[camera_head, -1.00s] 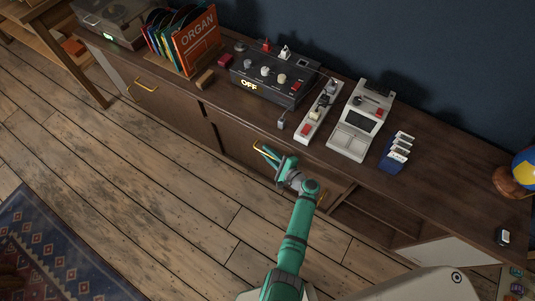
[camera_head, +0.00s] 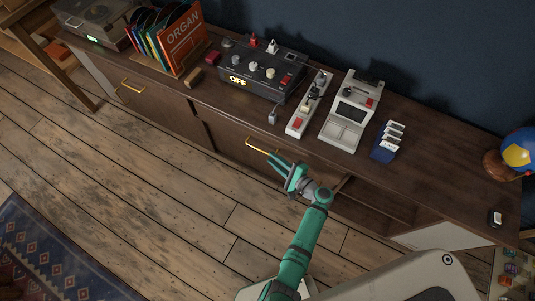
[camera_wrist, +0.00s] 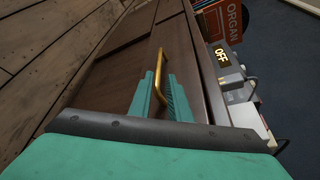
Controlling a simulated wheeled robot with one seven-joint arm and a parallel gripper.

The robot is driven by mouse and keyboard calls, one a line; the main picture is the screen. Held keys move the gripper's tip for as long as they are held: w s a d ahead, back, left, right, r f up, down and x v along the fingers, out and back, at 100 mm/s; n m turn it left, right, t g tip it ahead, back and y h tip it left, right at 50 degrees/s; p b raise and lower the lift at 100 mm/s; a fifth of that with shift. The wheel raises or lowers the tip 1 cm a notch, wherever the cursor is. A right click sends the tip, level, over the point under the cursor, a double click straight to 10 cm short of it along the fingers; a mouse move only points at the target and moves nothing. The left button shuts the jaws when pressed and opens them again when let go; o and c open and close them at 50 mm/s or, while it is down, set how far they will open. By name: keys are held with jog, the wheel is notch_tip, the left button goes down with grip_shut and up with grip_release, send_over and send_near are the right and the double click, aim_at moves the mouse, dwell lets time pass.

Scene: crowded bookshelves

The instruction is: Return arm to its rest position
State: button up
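My gripper (camera_head: 276,164) is at the end of the green arm, in front of the low dark wooden cabinet (camera_head: 225,134). Its two green fingers point toward a brass drawer handle (camera_head: 257,146). In the wrist view the fingers (camera_wrist: 160,96) are apart, with nothing held between them. The brass handle (camera_wrist: 158,70) appears in line with the gap between them, beyond the palm. In the head view the handle lies just past the fingertips. The arm reaches forward from the bottom of the picture, bent at the wrist.
On the cabinet top stand ORGAN records (camera_head: 183,40), a black control box reading OFF (camera_head: 262,73), a switch strip (camera_head: 309,105), a grey device (camera_head: 349,115), blue card holder (camera_head: 387,143) and globe (camera_head: 518,150). An open compartment (camera_head: 375,207) is right of my gripper.

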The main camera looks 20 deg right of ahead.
jog(key=shift+v, duration=0.8)
jog(key=shift+d, duration=0.15)
jog(key=s+a+f+n+g+h, duration=0.4)
jog(key=s+a+f, duration=0.5)
jog(key=s+a, duration=0.25)
jog(key=s+a+r+n+h, duration=0.2)
jog(key=s+r+n, duration=0.1)
jog(key=s, duration=0.5)
jog(key=s+a+r+n+t, duration=0.1)
jog(key=s+a+r+n, duration=0.1)
jog(key=r, duration=0.8)
jog(key=s+a+r+n+t, duration=0.2)
jog(key=s+r+n, duration=0.3)
jog(key=r, duration=0.5)
jog(key=s+a+r+n+t, duration=0.2)
jog(key=r+n, duration=0.3)
jog(key=r, duration=0.5)
jog(key=shift+s+r+n, duration=0.3)
jog(key=shift+s, duration=0.55)
